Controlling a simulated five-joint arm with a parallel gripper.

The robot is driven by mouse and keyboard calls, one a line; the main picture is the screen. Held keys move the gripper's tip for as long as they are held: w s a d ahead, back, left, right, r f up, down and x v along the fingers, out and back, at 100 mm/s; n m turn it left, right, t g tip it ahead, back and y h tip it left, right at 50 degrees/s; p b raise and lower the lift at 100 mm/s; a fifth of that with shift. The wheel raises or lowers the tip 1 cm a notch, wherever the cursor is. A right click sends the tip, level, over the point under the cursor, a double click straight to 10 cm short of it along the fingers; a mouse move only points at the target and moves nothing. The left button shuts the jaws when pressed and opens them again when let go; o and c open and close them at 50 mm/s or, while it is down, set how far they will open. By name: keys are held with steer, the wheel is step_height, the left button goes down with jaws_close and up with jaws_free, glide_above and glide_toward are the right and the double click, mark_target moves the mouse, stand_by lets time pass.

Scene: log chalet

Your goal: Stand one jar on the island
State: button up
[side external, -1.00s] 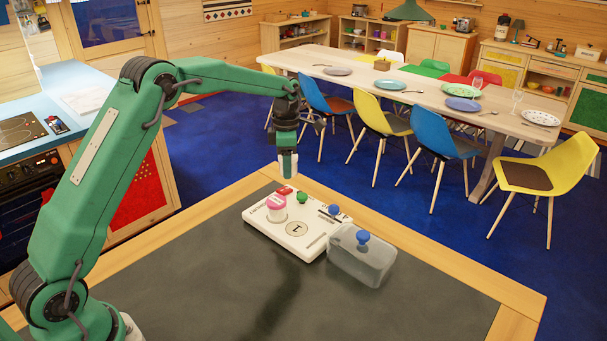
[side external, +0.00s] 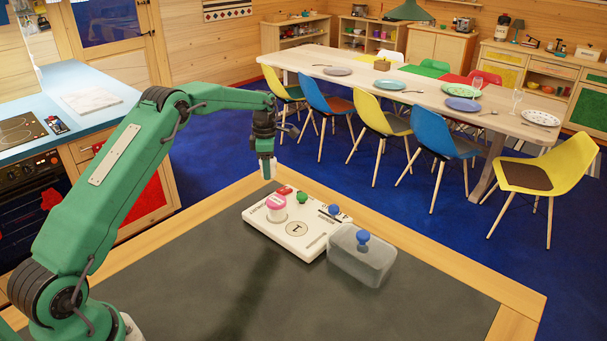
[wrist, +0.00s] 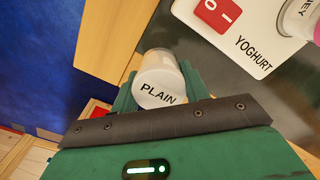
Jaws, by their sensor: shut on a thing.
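My gripper (side external: 265,154) is shut on a pale jar whose lid reads PLAIN (wrist: 157,92). The jar's lower end shows in the side view (side external: 268,169), above the wooden border near the worktop's far corner; I cannot tell its exact height. The island seems to be the dark worktop with a wooden border (side external: 190,300). On it stands a white yoghurt maker (side external: 297,232), with a red switch at its corner. A pink-lidded jar (side external: 276,207) stands on the yoghurt maker; its label is partly cut off in the wrist view (wrist: 299,20).
A clear cover with a blue knob (side external: 361,260) sits right of the yoghurt maker. The worktop's front and left are bare. Beyond it are blue floor, a long dining table (side external: 400,92) with chairs, and a blue-topped counter (side external: 90,85) with a hob at left.

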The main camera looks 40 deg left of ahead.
steer(key=shift+f, duration=2)
steer(key=shift+f, duration=0.15)
steer(key=o, duration=1.1)
steer(key=shift+c, duration=0.2)
step_height(320, 180, up, 12)
steer(key=shift+r, duration=0.1)
steer(key=shift+r, duration=0.15)
